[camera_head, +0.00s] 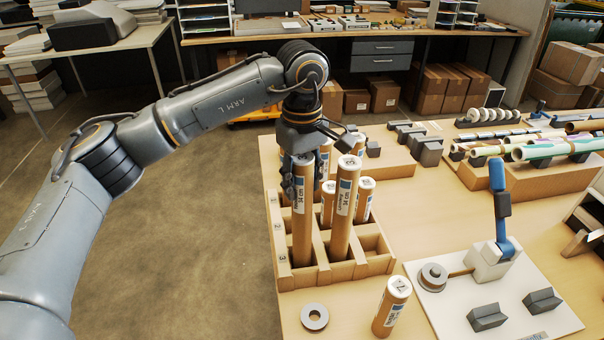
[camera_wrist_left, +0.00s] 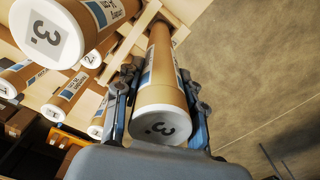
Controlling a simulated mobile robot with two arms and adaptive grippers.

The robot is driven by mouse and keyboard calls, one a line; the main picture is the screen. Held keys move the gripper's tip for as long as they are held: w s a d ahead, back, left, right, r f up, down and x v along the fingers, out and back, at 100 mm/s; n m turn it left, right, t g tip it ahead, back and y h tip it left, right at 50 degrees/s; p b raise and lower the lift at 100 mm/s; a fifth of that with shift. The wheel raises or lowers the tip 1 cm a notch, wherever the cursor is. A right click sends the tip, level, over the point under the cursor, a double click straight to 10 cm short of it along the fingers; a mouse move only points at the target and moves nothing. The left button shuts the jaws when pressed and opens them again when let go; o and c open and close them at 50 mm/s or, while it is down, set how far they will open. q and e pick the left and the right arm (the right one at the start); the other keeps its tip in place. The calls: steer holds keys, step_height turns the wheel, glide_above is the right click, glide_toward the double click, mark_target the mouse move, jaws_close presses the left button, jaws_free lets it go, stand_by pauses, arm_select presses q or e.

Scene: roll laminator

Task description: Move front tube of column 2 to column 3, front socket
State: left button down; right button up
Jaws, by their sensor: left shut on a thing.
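The wooden rack (camera_head: 345,272) has numbers 2 and 3 visible along its left side. My left gripper (camera_head: 300,185) is shut on a brown tube (camera_head: 302,228) with a white cap, near its upper part. This tube is upright, its lower end at the left socket beside number 3; I cannot tell if it touches the bottom. In the left wrist view the held tube (camera_wrist_left: 158,85) lies between both fingers, its cap marked 3. Another tall tube (camera_head: 342,215) stands just right of it. Shorter tubes (camera_head: 364,200) stand behind. My right gripper is not in view.
A loose capped tube (camera_head: 391,307) and a grey ring (camera_head: 315,317) are on the table in front of the rack. A white board with a blue-handled device (camera_head: 500,225) is at right. Rolls (camera_head: 550,148) lie on a stand at the back right.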

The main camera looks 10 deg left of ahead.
arm_select(q)
steer(key=shift+f, duration=0.7)
steer(key=shift+f+b, duration=0.4)
steer(key=shift+b, duration=0.25)
steer(key=c, duration=0.7)
jaws_free()
steer(key=shift+r, duration=0.1)
step_height(320, 180, up, 12)
